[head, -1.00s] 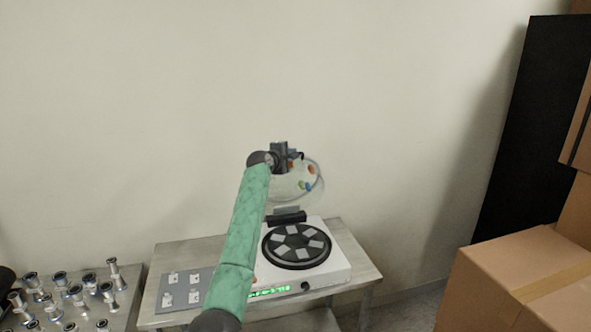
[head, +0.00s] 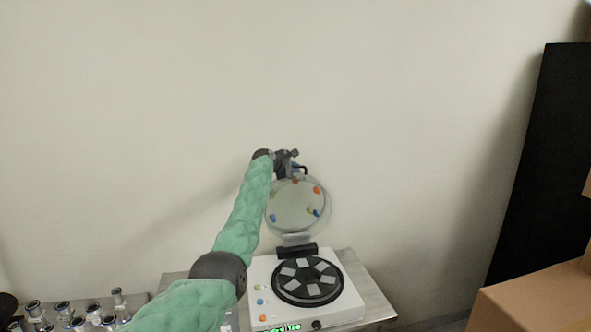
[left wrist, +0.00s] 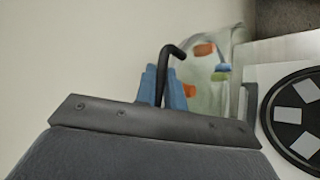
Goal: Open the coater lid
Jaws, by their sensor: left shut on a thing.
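The coater (head: 263,275) is a white box with a round black plate (head: 307,281) holding several grey squares. Its clear round lid (head: 297,222), dotted with coloured knobs, stands raised and nearly upright at the back hinge (head: 298,251). My left gripper (head: 298,168) is at the lid's top edge, shut on the black lid handle (left wrist: 171,54). In the left wrist view its blue fingers (left wrist: 164,86) are around the handle's lower part, and the lid (left wrist: 205,82) shows behind them. My right gripper is not in view.
The coater stands on a metal table (head: 366,285) against a bare wall. Metal fittings (head: 92,313) stand on a surface at the lower left. A cardboard box (head: 535,297) and a tall black panel (head: 540,165) are at the right.

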